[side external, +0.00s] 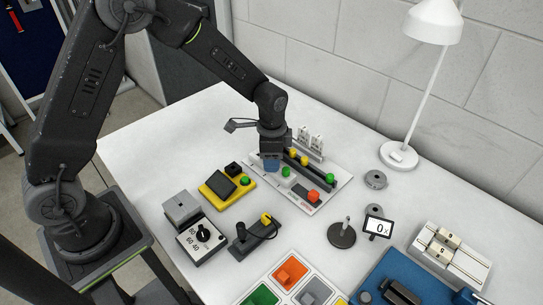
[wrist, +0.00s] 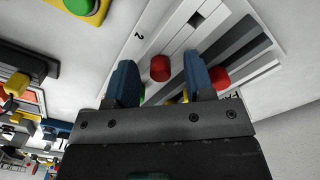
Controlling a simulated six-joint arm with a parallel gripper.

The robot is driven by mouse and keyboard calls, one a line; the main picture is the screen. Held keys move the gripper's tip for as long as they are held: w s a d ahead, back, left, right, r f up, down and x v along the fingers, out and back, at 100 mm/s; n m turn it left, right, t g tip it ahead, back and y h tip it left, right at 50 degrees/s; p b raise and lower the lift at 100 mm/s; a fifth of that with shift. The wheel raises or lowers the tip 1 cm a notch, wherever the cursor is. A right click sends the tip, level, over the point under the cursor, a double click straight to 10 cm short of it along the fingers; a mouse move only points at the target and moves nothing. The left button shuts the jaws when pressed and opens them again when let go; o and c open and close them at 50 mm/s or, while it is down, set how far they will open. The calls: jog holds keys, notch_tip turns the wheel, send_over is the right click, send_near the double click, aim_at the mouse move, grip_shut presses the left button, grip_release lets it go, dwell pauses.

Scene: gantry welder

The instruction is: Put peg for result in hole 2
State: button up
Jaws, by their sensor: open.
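The white peg board (side external: 326,205) lies under my gripper (side external: 271,164), with green pegs (side external: 286,171), yellow pegs (side external: 304,160) and a red piece (side external: 314,195) showing. In the wrist view, my gripper (wrist: 160,82) has its two blue fingers apart. A red peg (wrist: 160,68) appears between the fingertips, with no contact visible. Another red peg (wrist: 219,77) shows beyond the right finger, by dark grey strips. A printed "2" (wrist: 139,36) marks the board. Yellow and green bits behind the fingers are mostly hidden. I cannot tell which peg is for result.
A small display (side external: 378,227) and a lamp (side external: 398,155) stand right. Coloured tiles (side external: 290,272) lie in front.

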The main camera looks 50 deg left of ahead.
jog(key=shift+r, duration=0.1)
notch_tip(320, 180, up, 14)
dwell(0.5)
jog(key=s+a+r+n+t, duration=0.2)
jog(key=s+r+n+t, duration=0.15)
jog(key=s+r, duration=0.6)
jog(key=s+a+f+n+t, duration=0.1)
jog(key=s+n, duration=0.4)
jog(key=s, duration=0.7)
jog(key=shift+s+a+t, duration=0.3)
jog(key=shift+t, duration=0.25)
jog(key=shift+n, duration=0.25)
